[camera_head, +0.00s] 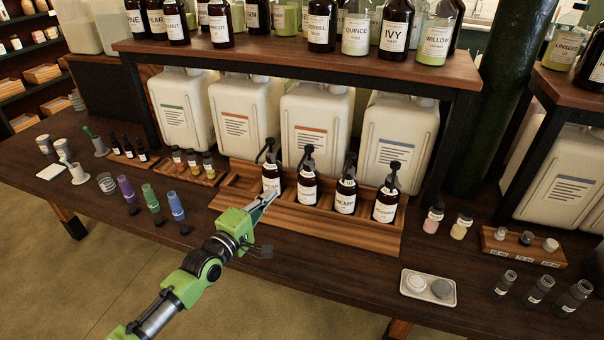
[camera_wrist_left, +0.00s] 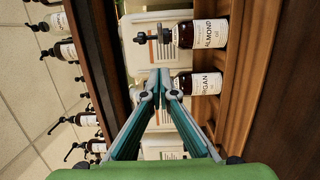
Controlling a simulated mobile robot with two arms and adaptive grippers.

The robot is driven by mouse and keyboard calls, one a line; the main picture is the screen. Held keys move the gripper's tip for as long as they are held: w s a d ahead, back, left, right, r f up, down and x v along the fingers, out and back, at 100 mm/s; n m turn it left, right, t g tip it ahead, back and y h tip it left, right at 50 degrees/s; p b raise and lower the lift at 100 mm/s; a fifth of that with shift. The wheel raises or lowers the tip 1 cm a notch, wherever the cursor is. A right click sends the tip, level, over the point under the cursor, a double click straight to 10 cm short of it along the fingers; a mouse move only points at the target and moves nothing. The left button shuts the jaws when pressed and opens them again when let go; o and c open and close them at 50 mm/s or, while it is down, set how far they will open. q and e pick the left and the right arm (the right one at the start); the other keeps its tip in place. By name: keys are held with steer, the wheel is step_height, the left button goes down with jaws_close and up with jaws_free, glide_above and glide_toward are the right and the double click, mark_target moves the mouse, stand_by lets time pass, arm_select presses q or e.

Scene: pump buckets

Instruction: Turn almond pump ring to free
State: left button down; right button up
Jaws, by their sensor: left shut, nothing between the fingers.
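The almond bottle (camera_head: 306,189) is a dark brown pump bottle with a white label and black pump, upright in a wooden tray (camera_head: 330,237). The argan bottle (camera_head: 271,176) stands to its left. My left gripper (camera_head: 272,194) is shut and empty, in front of the argan bottle and overlapping its lower part in the head view. In the left wrist view, the scene lies sideways: the almond bottle (camera_wrist_left: 205,33) and its pump (camera_wrist_left: 150,38) show above the fingertips (camera_wrist_left: 160,72). The argan bottle (camera_wrist_left: 197,85) is beside them; its pump is largely hidden. My right gripper is not in view.
The hemp bottle (camera_head: 346,196) and another pump bottle (camera_head: 386,204) stand right of almond. Large white canisters (camera_head: 316,122) stand close behind, below a wooden shelf (camera_head: 300,58).

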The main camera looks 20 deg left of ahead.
arm_select(q)
steer(key=shift+w, duration=0.1)
steer(key=b, duration=0.7)
glide_toward(309, 165)
steer(key=w+a, duration=0.2)
steer(key=w, duration=0.2)
steer(key=d, duration=0.1)
steer(key=w+d, duration=0.1)
steer(key=d, duration=0.1)
steer(key=shift+w+d, duration=0.15)
steer(key=shift+w, duration=0.15)
steer(key=shift+p, duration=0.3)
